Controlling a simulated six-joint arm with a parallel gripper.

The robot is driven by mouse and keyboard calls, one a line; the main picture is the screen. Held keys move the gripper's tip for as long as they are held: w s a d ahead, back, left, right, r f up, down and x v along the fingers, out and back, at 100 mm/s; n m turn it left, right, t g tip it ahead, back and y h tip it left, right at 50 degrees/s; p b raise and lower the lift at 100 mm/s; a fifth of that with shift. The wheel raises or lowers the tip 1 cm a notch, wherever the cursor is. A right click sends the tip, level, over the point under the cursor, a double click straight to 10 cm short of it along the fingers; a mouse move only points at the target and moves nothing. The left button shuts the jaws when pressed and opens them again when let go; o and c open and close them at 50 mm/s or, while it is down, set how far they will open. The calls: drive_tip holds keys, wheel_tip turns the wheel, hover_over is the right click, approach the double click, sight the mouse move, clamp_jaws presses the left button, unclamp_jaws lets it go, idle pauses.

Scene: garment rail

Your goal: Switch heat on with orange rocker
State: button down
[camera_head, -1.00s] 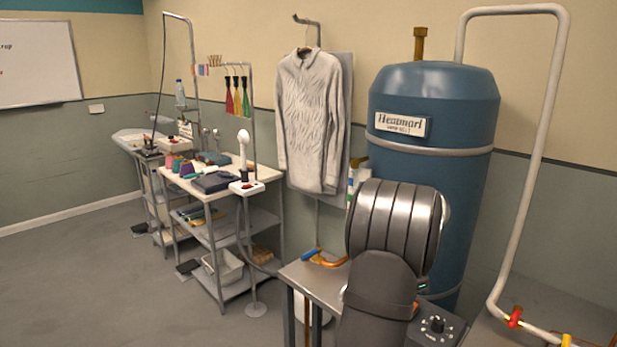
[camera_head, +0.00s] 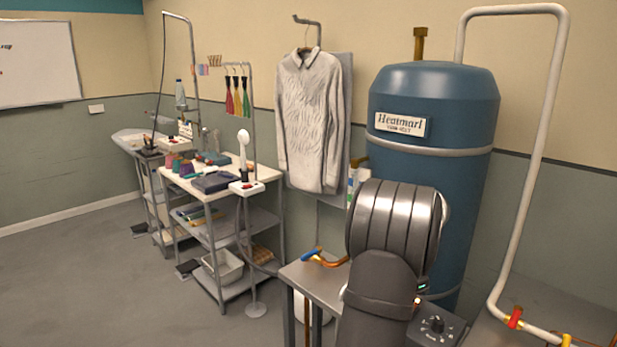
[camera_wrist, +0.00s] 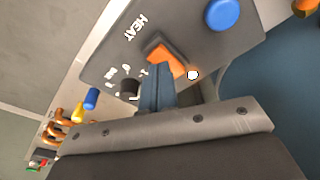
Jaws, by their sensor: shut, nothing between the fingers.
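The orange rocker (camera_wrist: 168,60) sits on a dark grey panel (camera_wrist: 195,45) beside the label HEAT (camera_wrist: 137,26) in the wrist view. My gripper (camera_wrist: 158,72) is shut and empty, its blue-grey fingertips at the rocker's near edge. They appear to touch it and cover part of it. A round lamp (camera_wrist: 193,75) beside the rocker glows white with an orange rim. In the head view the panel's dark box (camera_head: 440,333) shows in part, with a small orange glow (camera_head: 417,300) at its edge. My arm hides the rocker and fingertips there.
In the wrist view a blue button (camera_wrist: 222,14) and a black knob (camera_wrist: 130,88) sit on the same panel, on either side of the rocker. A blue tank (camera_head: 430,190) stands behind my arm. A pipe with a red-handled valve (camera_head: 515,317) is at the right.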

wheel_tip(320, 180, up, 6)
idle(0.6)
wheel_tip(320, 180, down, 7)
idle(0.7)
drive_tip(key=shift+r, duration=0.15)
